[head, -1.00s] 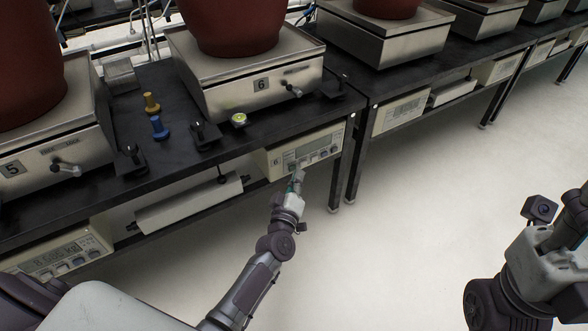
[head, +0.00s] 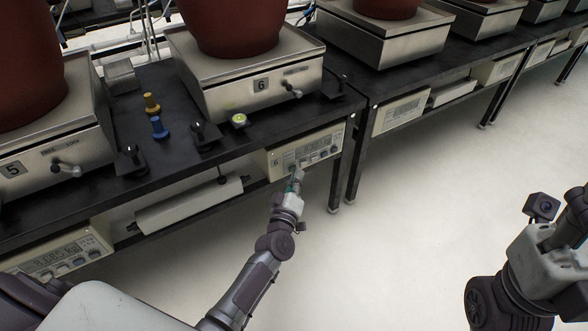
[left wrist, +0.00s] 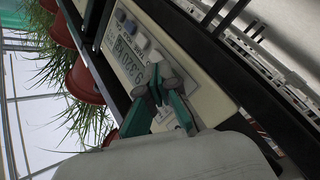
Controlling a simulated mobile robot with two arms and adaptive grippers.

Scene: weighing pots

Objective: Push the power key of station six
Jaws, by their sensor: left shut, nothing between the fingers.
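The station six indicator box (head: 272,163) is a cream unit under the table edge, marked 6, with a display and a row of keys. Its display (head: 316,144) shows dark characters. The panel (left wrist: 190,50) also fills the middle of the left wrist view, with digits on its display (left wrist: 127,55). My left gripper (head: 297,174) is shut and empty, its tips at the lower left part of the key row. In the left wrist view its fingertips (left wrist: 158,82) cover part of the panel, and I cannot tell whether they touch a key. Only my right arm's wrist shows; its fingers are out of frame.
Scale 6 (head: 250,85) stands above the box with a red pot (head: 230,25). Scale 5 (head: 40,160) and its indicator (head: 65,255) are at the left. A table leg (head: 335,180) is just right of my left gripper. The floor in front is clear.

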